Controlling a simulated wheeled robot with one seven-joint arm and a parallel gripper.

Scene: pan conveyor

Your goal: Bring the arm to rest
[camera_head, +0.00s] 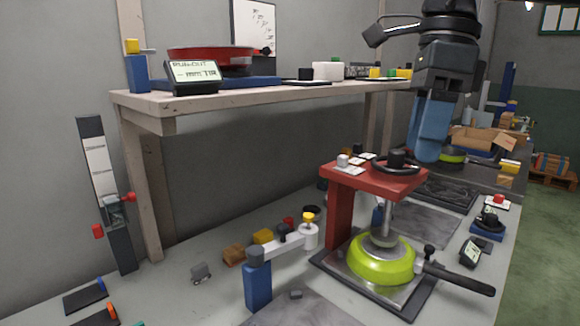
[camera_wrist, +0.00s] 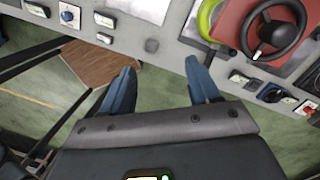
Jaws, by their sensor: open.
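My gripper (camera_head: 430,130) is raised above the right part of the bench in the head view, with its blue fingers pointing down. In the wrist view the two blue fingers of my gripper (camera_wrist: 162,90) are spread apart with nothing between them. Below them are the bench's front edge and the green floor. The arm above the gripper is dark and partly out of the frame at the top. No held object shows.
A red press (camera_head: 340,215) stands over a lime-green pan (camera_head: 382,262) whose handle points right. A wooden shelf (camera_head: 250,97) carries a red pan (camera_head: 210,55). A cardboard box (camera_head: 485,140) lies behind my gripper.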

